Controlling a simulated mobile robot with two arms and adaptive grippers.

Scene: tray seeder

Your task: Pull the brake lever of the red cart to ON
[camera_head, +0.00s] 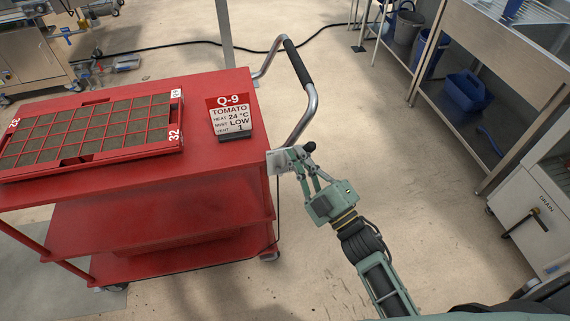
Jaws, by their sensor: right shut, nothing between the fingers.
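The red cart (228,92) stands at the left, with a chrome push handle (312,102) that has a black grip. A pale metal plate (278,163) is fixed at the cart's right corner. A small black knob (309,147), which looks like the end of the brake lever, shows just right of the plate. My right gripper (300,156) is shut and empty, its fingertips at the plate and close to the knob. It hides most of the lever, so I cannot tell the lever's position or whether they touch. My left gripper is out of view.
On the cart are a red seed tray (172,140) and a Q-9 tomato sign (230,112). A steel bench (490,45) with a blue crate (468,91) on its lower shelf stands at the right. A cabinet marked DRAIN (522,200) is nearer. The floor between is open.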

